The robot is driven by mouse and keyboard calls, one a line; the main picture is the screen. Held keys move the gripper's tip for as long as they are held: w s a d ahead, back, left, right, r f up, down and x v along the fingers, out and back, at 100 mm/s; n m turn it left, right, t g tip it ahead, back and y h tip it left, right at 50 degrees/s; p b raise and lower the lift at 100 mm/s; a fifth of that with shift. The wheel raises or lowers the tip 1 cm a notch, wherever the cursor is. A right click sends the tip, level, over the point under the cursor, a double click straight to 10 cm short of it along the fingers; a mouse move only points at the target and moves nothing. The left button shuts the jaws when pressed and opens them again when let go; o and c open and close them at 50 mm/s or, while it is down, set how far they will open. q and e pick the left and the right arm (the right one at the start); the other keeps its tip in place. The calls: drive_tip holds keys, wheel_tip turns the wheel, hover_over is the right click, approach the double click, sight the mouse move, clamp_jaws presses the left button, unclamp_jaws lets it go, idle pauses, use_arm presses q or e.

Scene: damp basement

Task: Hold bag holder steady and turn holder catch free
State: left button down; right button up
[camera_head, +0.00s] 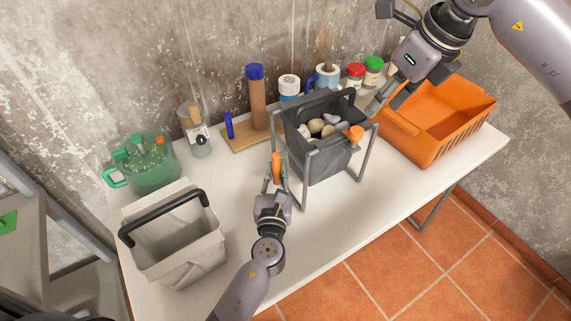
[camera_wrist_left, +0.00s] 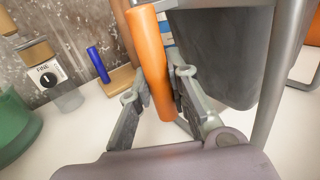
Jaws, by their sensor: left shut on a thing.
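The bag holder (camera_head: 304,190) is a grey metal frame standing on the white table. A dark grey bag (camera_head: 325,165) with a black handle hangs in it and holds several pale stones. An orange grip (camera_head: 277,168) is on the frame's left side, and an orange catch (camera_head: 355,133) is at its front right top. My left gripper (camera_head: 276,184) is shut on the orange grip, which stands between its fingers in the left wrist view (camera_wrist_left: 158,90). My right gripper (camera_head: 388,101) is open, above and right of the catch and apart from it.
An orange crate (camera_head: 440,145) stands right of the holder. A beige bin (camera_head: 180,250) and a green jug (camera_head: 150,172) stand at left. A wooden board (camera_head: 240,140), a brown bottle (camera_head: 257,100) and several jars line the wall. The front middle of the table is clear.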

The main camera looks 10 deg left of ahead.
sight(358, 130)
drive_tip(key=shift+o, duration=0.5)
drive_tip(key=n, duration=0.4)
drive_tip(key=a+n, duration=0.1)
drive_tip(key=n, duration=0.1)
drive_tip(key=shift+w+a+r+g+h, duration=0.1)
drive_tip(key=shift+w+r+g+h, duration=0.05)
drive_tip(key=shift+w+g+h, duration=0.2)
drive_tip(key=f+n, duration=0.3)
drive_tip(key=n, duration=0.3)
drive_tip(key=w+a+f+n+g+h, duration=0.1)
drive_tip(key=f+n, duration=0.2)
drive_tip(key=n, duration=0.3)
drive_tip(key=a+f+n+h, duration=0.1)
drive_tip(key=f+n, duration=0.2)
drive_tip(key=n, duration=0.4)
drive_tip(key=shift+w+g+h, duration=0.25)
drive_tip(key=shift+w+g, duration=0.1)
drive_tip(key=shift+w, duration=0.05)
drive_tip(key=shift+c, duration=0.2)
clamp_jaws()
